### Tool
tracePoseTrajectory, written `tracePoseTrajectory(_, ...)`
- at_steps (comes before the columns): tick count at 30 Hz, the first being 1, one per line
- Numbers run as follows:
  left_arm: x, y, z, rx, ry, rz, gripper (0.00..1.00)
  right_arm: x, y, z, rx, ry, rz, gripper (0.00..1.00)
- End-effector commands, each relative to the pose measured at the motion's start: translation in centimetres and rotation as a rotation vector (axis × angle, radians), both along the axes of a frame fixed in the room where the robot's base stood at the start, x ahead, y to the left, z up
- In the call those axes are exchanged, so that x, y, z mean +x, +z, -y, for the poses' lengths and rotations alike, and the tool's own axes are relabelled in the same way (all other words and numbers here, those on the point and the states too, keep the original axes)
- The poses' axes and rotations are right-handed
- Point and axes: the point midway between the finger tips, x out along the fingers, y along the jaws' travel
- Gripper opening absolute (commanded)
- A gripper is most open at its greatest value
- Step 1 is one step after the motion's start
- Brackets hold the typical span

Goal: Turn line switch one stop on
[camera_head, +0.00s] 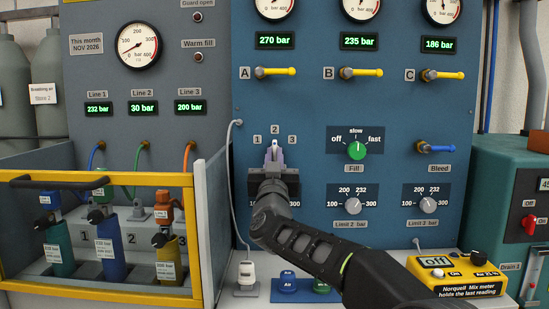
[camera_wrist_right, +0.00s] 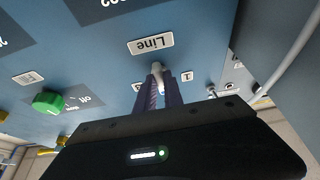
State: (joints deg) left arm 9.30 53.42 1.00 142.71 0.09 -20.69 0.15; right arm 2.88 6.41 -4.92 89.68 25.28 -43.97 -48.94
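The line switch (camera_head: 275,144) is on the blue panel, with the marks 1, 2 and 3 around its top. Its pale lever points up, towards the 2. My right gripper (camera_head: 274,156) reaches it from below and in front, hiding the lower part of the switch. In the right wrist view, which is upside down, the pale lever (camera_wrist_right: 157,70) sits between the two close purple fingers (camera_wrist_right: 160,88). They look shut on it. The Line label (camera_wrist_right: 151,43) and the mark 1 (camera_wrist_right: 187,76) show there. My left gripper is not in view.
The green Fill knob (camera_head: 357,151) is to the right, with two limit knobs below it. Yellow valve handles (camera_head: 277,71) run above. A grey side wall (camera_head: 212,225) and a yellow-framed cylinder rack (camera_head: 100,178) stand left. A yellow meter (camera_head: 457,272) lies front right.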

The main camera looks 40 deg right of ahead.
Motion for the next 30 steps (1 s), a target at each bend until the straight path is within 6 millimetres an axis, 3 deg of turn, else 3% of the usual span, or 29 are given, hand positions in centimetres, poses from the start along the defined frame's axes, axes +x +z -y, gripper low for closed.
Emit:
tracePoseTrajectory(8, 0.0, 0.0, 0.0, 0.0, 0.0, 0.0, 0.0, 0.0, 0.0, 0.0, -0.001, 0.001, -0.001, 0.34)
tracePoseTrajectory(20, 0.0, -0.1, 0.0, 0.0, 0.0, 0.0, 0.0, -0.6, -0.3, -0.5, 0.0, 0.001, -0.002, 0.34)
tracePoseTrajectory(30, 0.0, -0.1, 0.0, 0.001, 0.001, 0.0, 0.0, -4.4, -2.2, -3.4, -0.001, 0.002, 0.0, 0.34)
